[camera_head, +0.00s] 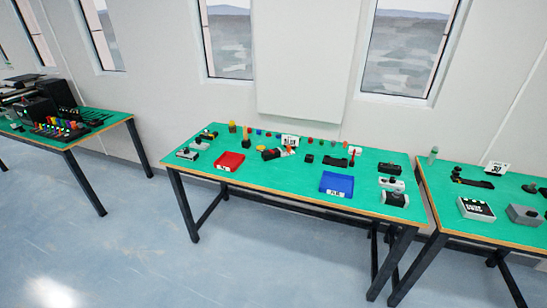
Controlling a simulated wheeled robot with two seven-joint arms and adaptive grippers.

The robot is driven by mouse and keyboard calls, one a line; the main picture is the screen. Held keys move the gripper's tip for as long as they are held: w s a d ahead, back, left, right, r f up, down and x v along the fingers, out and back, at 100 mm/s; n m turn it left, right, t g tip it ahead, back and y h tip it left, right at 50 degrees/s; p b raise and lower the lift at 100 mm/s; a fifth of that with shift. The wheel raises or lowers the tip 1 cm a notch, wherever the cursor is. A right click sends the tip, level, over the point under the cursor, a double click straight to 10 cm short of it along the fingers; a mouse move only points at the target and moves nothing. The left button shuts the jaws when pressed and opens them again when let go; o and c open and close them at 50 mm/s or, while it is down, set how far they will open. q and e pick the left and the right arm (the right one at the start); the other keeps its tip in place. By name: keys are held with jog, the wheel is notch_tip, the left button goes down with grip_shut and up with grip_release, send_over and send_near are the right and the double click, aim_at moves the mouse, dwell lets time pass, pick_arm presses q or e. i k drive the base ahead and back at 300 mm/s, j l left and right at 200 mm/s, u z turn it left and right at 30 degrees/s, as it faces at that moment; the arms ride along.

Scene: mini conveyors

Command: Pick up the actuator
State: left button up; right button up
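Neither gripper shows in the head view. The middle green-topped table (270,178) holds many small parts, and I cannot tell for certain which one is the actuator. All are too small to identify surely.
A red tray (229,161) and a blue tray (337,185) lie on the middle table. Small coloured parts and a sign (290,141) line its back. Another table (450,217) stands close at right, and one (60,142) at far left. The floor (130,230) in front is clear.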

aim_at(266, 155)
jog(key=i+j, duration=0.2)
jog(key=j, duration=0.15)
jog(key=i+j, duration=0.25)
jog(key=j, duration=0.15)
jog(key=i+j, duration=0.2)
jog(key=j, duration=0.15)
jog(key=i+j+z, duration=0.1)
jog(key=j, duration=0.25)
jog(key=i+j, duration=0.5)
jog(key=j, duration=0.3)
jog(key=i+j, duration=0.25)
jog(key=j+z, duration=0.05)
jog(key=j, duration=0.05)
